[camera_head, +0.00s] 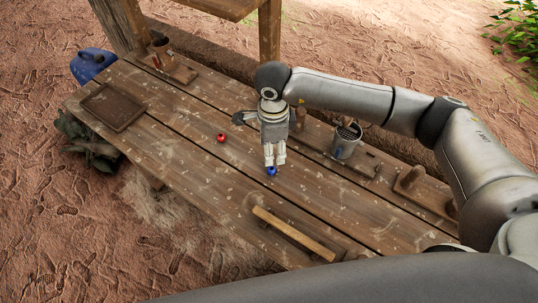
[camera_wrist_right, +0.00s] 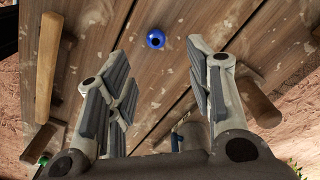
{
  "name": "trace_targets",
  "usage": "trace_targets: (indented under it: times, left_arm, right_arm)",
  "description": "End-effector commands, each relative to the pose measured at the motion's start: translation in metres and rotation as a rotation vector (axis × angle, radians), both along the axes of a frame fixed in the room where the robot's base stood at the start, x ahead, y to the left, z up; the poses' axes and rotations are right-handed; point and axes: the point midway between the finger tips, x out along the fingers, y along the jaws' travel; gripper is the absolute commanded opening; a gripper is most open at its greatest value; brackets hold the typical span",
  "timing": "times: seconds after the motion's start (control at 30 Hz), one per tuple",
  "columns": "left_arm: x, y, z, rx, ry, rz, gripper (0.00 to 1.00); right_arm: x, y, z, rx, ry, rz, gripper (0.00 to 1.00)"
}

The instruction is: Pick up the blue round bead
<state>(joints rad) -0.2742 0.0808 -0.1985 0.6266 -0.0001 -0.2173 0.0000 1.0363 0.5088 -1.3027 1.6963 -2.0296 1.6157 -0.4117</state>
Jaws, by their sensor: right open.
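The blue round bead (camera_head: 271,171) sits on the wooden table, just below the fingertips of my right gripper (camera_head: 274,158) in the head view. In the right wrist view the blue bead (camera_wrist_right: 155,39) lies beyond the fingertips, roughly midway between the two open fingers of the right gripper (camera_wrist_right: 160,60). A dark hole shows in the bead. The right gripper is open and empty. My left gripper is not in view.
The wooden table (camera_head: 185,150) holds a red bead (camera_head: 221,138) left of my gripper, a wooden stick (camera_head: 293,233) in front, a metal cup (camera_head: 346,140) to the right and a tray (camera_head: 114,106) at far left. The surface around the blue bead is clear.

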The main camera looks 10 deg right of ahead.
Motion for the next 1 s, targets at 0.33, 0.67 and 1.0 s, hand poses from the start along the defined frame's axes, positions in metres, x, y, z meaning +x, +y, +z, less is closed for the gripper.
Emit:
trace_targets:
  times: [0.33, 0.67, 1.0]
  left_arm:
    - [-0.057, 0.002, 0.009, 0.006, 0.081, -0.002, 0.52]
    - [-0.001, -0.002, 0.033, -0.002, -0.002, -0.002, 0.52]
    - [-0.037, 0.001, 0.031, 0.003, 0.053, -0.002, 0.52]
  right_arm:
    - [-0.001, 0.0, -0.041, -0.001, 0.001, 0.001, 0.48]
    - [-0.002, 0.001, -0.082, 0.0, 0.003, -0.002, 0.48]
    - [-0.001, 0.001, -0.092, 0.0, -0.001, 0.001, 0.48]
